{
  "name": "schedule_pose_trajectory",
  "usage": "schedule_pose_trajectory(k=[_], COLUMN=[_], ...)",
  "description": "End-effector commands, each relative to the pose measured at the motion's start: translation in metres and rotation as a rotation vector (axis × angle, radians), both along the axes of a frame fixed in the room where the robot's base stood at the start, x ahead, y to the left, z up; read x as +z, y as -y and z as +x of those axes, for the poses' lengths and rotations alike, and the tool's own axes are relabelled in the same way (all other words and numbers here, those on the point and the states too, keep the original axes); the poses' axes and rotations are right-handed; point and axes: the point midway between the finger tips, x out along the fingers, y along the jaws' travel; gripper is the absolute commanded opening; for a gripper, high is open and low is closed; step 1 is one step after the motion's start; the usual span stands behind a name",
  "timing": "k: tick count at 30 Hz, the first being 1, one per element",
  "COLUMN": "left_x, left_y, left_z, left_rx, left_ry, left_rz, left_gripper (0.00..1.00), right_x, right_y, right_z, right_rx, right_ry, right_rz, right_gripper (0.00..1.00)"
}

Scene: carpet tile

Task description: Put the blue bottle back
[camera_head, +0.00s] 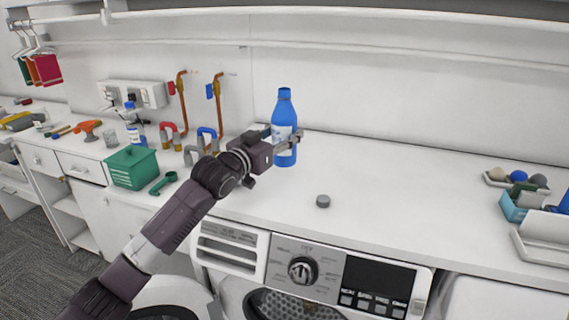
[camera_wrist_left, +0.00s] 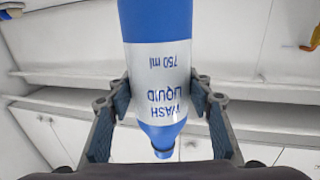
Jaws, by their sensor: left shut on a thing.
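The blue bottle (camera_head: 284,107) with a white label is upright over the white counter (camera_head: 400,205), behind the washing machine's front. My left gripper (camera_head: 293,141) is shut on it around the label, coming in from the left. In the left wrist view the bottle (camera_wrist_left: 158,25) appears neck-down between the two fingers, with "WASH LIQUID 750 ml" on its label. I cannot tell whether its base touches the counter. My right gripper is not in view.
A small grey round piece (camera_head: 323,201) lies on the counter in front of the bottle. A green box (camera_head: 132,168), a green scoop (camera_head: 163,183) and pipe fittings stand at the left.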

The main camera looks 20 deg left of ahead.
Motion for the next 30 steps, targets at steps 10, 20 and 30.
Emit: schedule_pose_trajectory(k=[10, 20, 30], left_x=[-0.049, -0.089, -0.093], left_y=[0.001, 0.0, 0.001], left_z=[0.0, 0.0, 0.0], left_rx=[-0.001, -0.001, -0.001], left_ry=[0.006, 0.005, 0.007], left_rz=[-0.001, 0.0, -0.001], left_gripper=[0.06, 0.06, 0.06], right_x=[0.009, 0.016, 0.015], right_y=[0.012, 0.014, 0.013], right_z=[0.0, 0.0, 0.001], right_rx=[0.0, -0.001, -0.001], right_ry=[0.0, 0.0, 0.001], right_rz=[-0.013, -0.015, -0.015], right_gripper=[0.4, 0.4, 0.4])
